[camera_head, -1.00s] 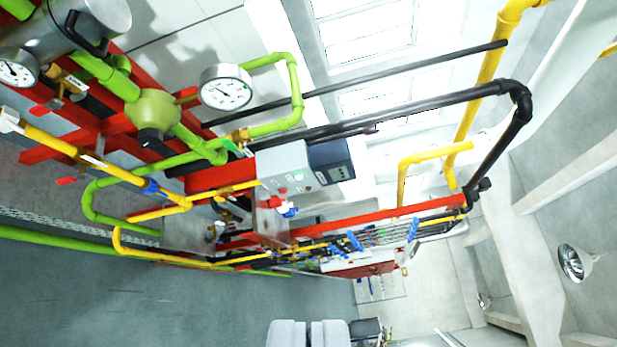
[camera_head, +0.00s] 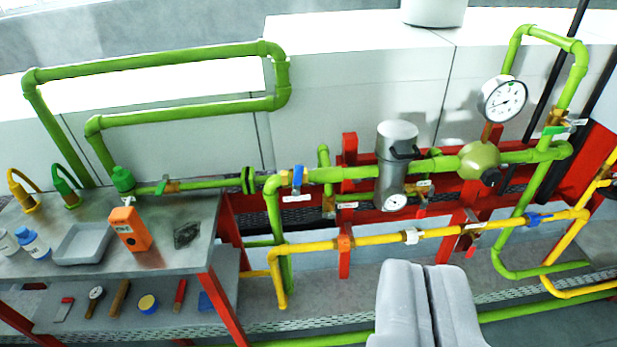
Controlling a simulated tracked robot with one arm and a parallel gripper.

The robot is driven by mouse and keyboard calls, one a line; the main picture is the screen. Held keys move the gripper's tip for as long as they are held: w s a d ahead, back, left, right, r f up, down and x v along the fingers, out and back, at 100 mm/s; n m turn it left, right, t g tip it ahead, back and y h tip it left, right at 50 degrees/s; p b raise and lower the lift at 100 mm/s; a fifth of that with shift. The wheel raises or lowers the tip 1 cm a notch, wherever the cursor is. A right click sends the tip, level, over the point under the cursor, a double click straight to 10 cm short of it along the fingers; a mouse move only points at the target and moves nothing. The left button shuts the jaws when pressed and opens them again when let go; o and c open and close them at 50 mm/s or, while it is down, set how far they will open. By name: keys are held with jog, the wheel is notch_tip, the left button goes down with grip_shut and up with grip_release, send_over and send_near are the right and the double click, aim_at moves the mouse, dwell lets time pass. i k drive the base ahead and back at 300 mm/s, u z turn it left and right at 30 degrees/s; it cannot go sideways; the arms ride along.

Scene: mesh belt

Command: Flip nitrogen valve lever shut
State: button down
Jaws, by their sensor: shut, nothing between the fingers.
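My gripper (camera_head: 424,266) shows as two grey fingers pressed together at the bottom, empty and apart from the pipes. Several valves sit on the pipes; their tags are too small to read, so I cannot tell which is nitrogen. A blue lever (camera_head: 297,178) stands crosswise on the green pipe, above a white tag. A green lever (camera_head: 161,186) is on the green pipe behind the bench. Another green lever (camera_head: 554,130) is at the upper right.
A bench (camera_head: 185,262) at the left holds a grey tray (camera_head: 83,243), an orange device (camera_head: 129,229) and bottles. A grey cylinder (camera_head: 397,145), a round gauge (camera_head: 503,98) and red posts (camera_head: 345,250) crowd the pipework.

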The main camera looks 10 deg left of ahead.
aim_at(298, 175)
jog(key=z, duration=0.05)
jog(key=k, duration=0.4)
jog(key=u, duration=0.65)
jog(key=i, duration=1.7)
jog(key=z, duration=0.65)
